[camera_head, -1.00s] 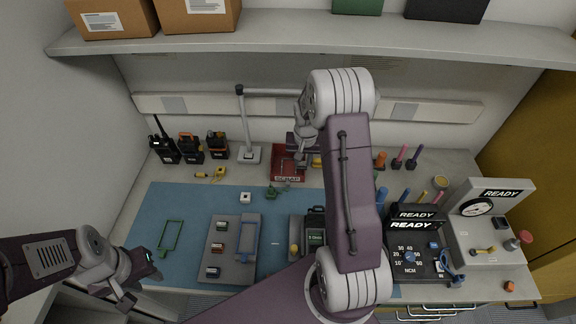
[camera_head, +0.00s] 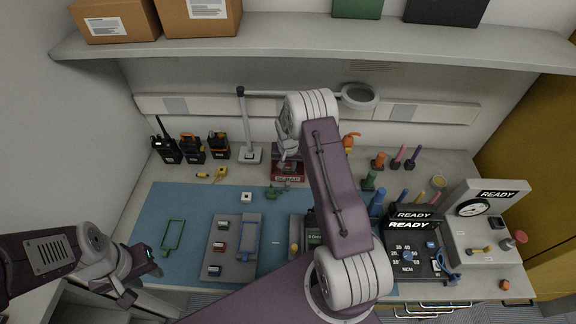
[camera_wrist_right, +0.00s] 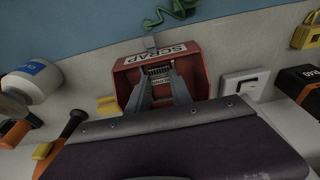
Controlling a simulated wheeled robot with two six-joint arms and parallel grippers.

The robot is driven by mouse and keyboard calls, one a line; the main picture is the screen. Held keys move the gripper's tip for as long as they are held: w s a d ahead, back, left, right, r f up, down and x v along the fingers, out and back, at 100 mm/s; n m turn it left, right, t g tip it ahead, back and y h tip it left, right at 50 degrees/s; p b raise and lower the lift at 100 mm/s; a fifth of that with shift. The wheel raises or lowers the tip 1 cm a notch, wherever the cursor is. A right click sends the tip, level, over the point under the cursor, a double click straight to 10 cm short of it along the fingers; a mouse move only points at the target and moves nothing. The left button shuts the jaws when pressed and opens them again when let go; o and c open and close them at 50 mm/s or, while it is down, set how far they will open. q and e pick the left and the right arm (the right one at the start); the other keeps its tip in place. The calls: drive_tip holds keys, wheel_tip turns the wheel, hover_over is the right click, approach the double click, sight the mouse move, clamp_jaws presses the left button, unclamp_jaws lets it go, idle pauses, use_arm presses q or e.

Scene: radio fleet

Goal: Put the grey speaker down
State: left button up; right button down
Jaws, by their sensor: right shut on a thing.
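My right gripper (camera_wrist_right: 160,88) is over the red SCRAP bin (camera_wrist_right: 198,72), with its fingertips inside the bin's outline in the wrist view. It is shut on a small grey ribbed piece, the grey speaker (camera_wrist_right: 160,72), which shows only in part between the fingertips. I cannot tell whether the speaker touches the bin floor. In the head view the right gripper (camera_head: 290,155) hides part of the bin (camera_head: 288,175), and the speaker cannot be made out. My left gripper (camera_head: 145,280) is off the mat's front left corner, away from the bin; its jaw opening is unclear.
A lamp stand (camera_head: 248,150) is left of the bin, its magnifier head (camera_head: 360,96) behind my right arm. Radios (camera_head: 193,148) stand at the back left. Bottles and screwdrivers (camera_head: 375,205) stand right. The blue mat (camera_head: 180,200) holds trays (camera_head: 220,250) and a green frame (camera_head: 173,236).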

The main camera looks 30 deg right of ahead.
drive_tip(key=shift+f+b, duration=0.45)
drive_tip(key=shift+f, duration=0.2)
drive_tip(key=c, duration=1.1)
unclamp_jaws()
drive_tip(key=shift+c, duration=0.2)
drive_tip(key=shift+r, duration=0.15)
drive_tip(key=shift+r+p, duration=0.35)
drive_tip(key=shift+p, duration=0.15)
wheel_tip(320, 180, up, 12)
drive_tip(key=s+a, duration=0.1)
drive_tip(key=s, duration=0.1)
drive_tip(key=s+a+r+n, duration=0.1)
drive_tip(key=s+a+n, duration=0.2)
drive_tip(key=s+a, duration=0.3)
drive_tip(key=s+a+r+n+y, duration=0.1)
drive_tip(key=s+a+n, duration=0.2)
drive_tip(key=s+a, duration=0.4)
drive_tip(key=s+b, duration=0.1)
drive_tip(key=s, duration=0.6)
drive_tip(key=shift+s+r+g, duration=0.35)
drive_tip(key=shift+s+g, duration=0.05)
